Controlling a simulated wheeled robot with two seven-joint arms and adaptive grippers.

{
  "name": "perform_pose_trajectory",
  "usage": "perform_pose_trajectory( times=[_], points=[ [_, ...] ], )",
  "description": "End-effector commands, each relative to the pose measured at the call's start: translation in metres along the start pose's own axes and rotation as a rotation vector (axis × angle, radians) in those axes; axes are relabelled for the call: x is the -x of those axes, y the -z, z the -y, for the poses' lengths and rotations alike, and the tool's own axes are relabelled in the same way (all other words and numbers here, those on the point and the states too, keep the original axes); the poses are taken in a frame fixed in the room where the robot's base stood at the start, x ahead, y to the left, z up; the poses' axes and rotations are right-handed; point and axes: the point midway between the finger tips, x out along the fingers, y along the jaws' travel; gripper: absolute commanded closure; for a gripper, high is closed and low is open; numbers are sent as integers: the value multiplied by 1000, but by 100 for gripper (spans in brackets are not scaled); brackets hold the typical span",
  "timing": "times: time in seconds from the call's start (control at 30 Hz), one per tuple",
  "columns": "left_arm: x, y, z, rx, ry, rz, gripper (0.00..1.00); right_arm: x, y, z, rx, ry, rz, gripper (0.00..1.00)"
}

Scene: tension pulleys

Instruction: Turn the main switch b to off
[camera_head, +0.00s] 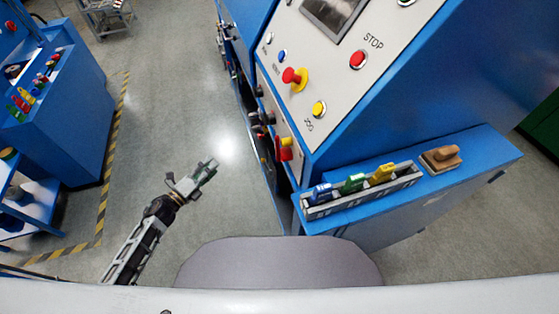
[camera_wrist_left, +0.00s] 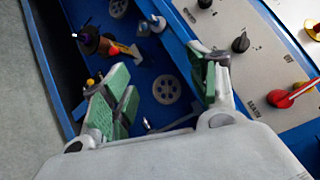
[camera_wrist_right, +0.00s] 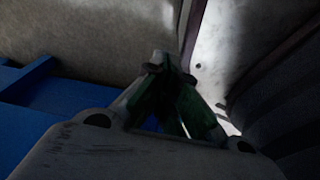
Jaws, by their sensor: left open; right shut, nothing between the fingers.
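The main switch, a red handle on a yellow plate (camera_head: 284,150), is on the lower light-grey panel of the blue machine. I take it to be switch b; its lettering is too small to read surely. A red handle on a yellow base also shows at the right edge of the left wrist view (camera_wrist_left: 291,94). My left gripper (camera_head: 207,170) is open and empty, left of the switch and apart from it. In the left wrist view its green-padded fingers (camera_wrist_left: 163,85) are spread, with the handle to their right. My right gripper (camera_wrist_right: 172,85) is shut and empty, seen only in its wrist view.
Above are a red emergency knob (camera_head: 294,77), a red stop button (camera_head: 358,60) and a yellow jog button (camera_head: 319,108). Black knobs (camera_wrist_left: 240,42) sit near the switch. Floor left is open.

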Motion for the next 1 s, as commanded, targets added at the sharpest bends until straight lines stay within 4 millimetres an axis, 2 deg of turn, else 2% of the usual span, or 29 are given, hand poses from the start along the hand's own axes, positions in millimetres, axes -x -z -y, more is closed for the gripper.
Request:
perform_pose_trajectory(
  times=[0.03,0.27,0.4,0.53,0.7,1.0],
  points=[
    [-4,2,13,-76,41,-28,41,-9,1,-1,0,-1,-3,100],
    [-11,20,86,-441,229,-156,41,-28,11,-5,0,-7,-14,100],
    [-7,38,126,-662,344,-227,41,-40,17,-7,-1,-10,-21,100],
    [1,59,156,-862,449,-288,41,-50,22,-9,-1,-12,-27,100],
    [12,82,181,-1053,550,-345,41,-58,27,-10,-1,-15,-33,100],
    [18,91,192,-1137,593,-369,41,-59,29,-11,-1,-16,-35,100]
  ],
)
